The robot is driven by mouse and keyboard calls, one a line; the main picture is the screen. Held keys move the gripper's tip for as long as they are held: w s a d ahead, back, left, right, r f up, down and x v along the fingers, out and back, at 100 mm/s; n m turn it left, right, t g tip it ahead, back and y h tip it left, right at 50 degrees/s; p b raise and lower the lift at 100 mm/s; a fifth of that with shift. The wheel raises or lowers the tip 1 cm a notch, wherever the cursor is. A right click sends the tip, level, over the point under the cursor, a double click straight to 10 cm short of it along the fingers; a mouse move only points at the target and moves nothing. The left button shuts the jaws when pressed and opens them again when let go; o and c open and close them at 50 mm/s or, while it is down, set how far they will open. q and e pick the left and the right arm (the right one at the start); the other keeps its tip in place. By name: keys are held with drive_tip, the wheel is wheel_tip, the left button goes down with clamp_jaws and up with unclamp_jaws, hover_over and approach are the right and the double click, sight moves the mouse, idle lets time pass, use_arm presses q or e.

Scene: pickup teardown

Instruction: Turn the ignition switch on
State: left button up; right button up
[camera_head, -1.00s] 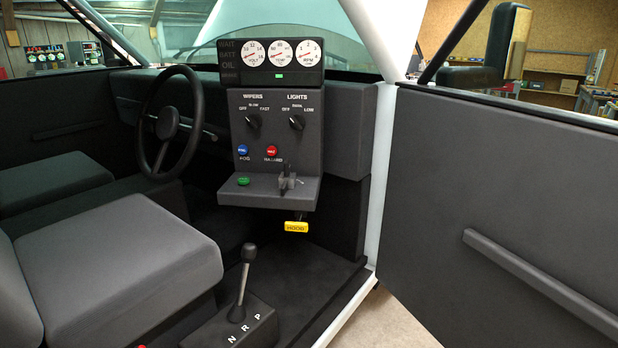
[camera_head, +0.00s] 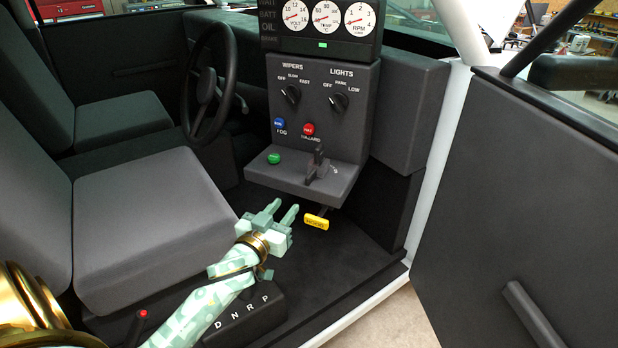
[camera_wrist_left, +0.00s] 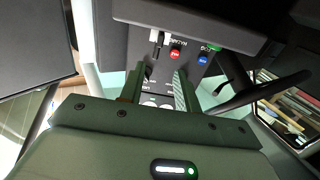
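The ignition switch (camera_head: 318,166) is a dark grey upright key-like lever on the small shelf of the console (camera_head: 318,120). It stands to the right of a green button (camera_head: 274,158). My left gripper (camera_head: 282,211) is in front of and below the shelf, in the footwell area. Its two pale green fingers are apart, with nothing between them. In the left wrist view the spread fingers (camera_wrist_left: 158,88) point toward the console, and a dark lever (camera_wrist_left: 156,44) shows ahead of them. The gripper does not touch the switch. My right gripper is out of view.
A yellow hood handle (camera_head: 316,222) hangs below the shelf, close to the left fingertips. The red hazard button (camera_head: 309,130) and blue fog button (camera_head: 279,122) sit above the shelf. The steering wheel (camera_head: 207,85) is left, the open door (camera_head: 540,200) right.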

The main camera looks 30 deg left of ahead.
sight(306, 181)
use_arm(q)
drive_tip(key=w, duration=0.4)
drive_tip(key=w+a+b, duration=0.1)
drive_tip(key=w, duration=0.4)
drive_tip(key=w+a+b, duration=0.1)
drive_tip(key=w, duration=0.4)
drive_tip(key=shift+w+f, duration=0.1)
drive_tip(key=shift+w, duration=0.1)
clamp_jaws()
